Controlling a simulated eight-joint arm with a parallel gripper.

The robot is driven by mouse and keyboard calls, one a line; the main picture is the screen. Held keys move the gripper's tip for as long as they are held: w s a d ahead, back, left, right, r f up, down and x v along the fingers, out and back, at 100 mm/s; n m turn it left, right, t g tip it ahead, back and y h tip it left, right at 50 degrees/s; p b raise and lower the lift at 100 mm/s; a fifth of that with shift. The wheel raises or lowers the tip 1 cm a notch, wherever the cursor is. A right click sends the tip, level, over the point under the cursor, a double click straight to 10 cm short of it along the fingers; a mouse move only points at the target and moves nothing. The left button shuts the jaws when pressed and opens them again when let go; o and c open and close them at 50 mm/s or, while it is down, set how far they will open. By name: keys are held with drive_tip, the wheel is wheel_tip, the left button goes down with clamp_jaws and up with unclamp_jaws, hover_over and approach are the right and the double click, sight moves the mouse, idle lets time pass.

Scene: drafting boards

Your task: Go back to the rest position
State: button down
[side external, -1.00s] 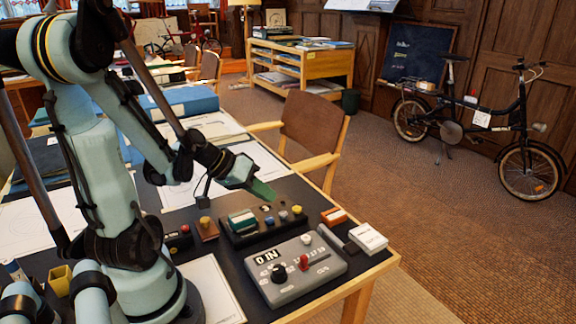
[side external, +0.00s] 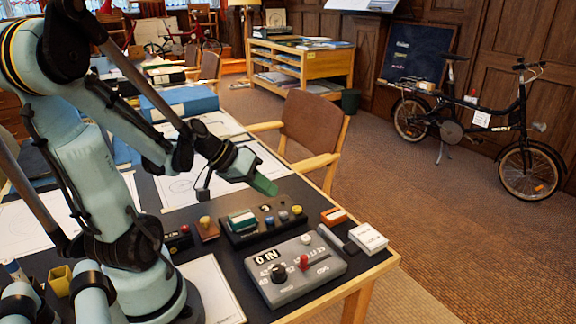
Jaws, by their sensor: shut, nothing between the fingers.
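My gripper (side external: 265,186) has green fingertips and hangs in the air at the middle of the side external view. It is shut and holds nothing. It is above the far edge of a dark panel (side external: 246,233) that carries a green block, a yellow knob and a blue knob. My arm reaches in from the left over the dark drafting table.
A grey control box (side external: 322,274) with a red lever and black knob lies at the front. A white box (side external: 368,238), an orange-topped box (side external: 335,216) and a wooden stamp (side external: 207,228) lie nearby. A chair (side external: 312,135) stands beyond the table.

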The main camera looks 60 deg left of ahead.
drive_tip(key=d+r+m+g+y, duration=0.1)
drive_tip(key=d+r+m+y, duration=0.2)
drive_tip(key=d, duration=1)
drive_tip(key=shift+w+r+m, duration=0.45)
drive_tip(key=shift+r+m, duration=0.2)
drive_tip(key=shift+m, duration=0.45)
drive_tip(key=shift+g, duration=0.3)
drive_tip(key=a+r+m+g, duration=0.3)
drive_tip(key=a+m+g, duration=0.4)
drive_tip(key=a+m, duration=0.6)
drive_tip(key=shift+r+m, duration=0.2)
drive_tip(key=shift+m, duration=2.3)
